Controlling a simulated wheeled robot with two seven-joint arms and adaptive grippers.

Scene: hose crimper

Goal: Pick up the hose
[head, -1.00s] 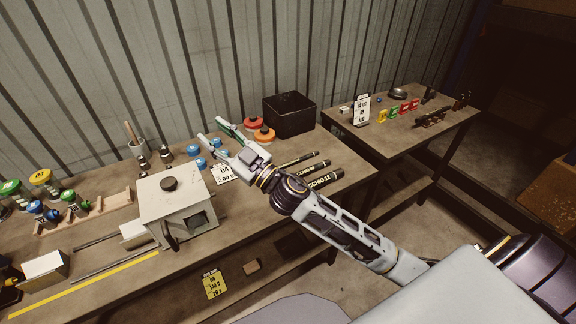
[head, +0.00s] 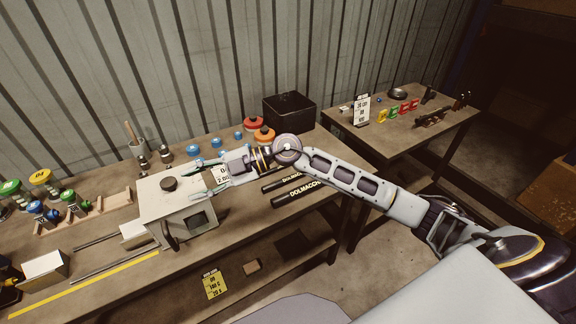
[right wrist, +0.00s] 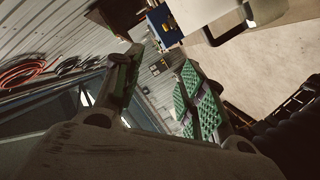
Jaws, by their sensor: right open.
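Two black hoses with white lettering, a shorter one (head: 282,183) and a longer one (head: 300,191), lie on the workbench (head: 240,214), below my right forearm in the head view. My right gripper (head: 200,175) is left of them, its fingers pointing left towards the grey crimper box (head: 180,208). In the right wrist view its green-padded fingers (right wrist: 160,88) are apart with nothing held between them. Part of the bench behind my wrist is hidden. My left gripper is in neither view.
A black bin (head: 289,112) and orange and red round pieces (head: 264,134) stand behind my wrist. Several blue caps (head: 215,143) lie near the wall. A rack with coloured fittings (head: 72,202) is at the left. A second table (head: 400,135) stands right. Metal rods (head: 100,268) lie in front.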

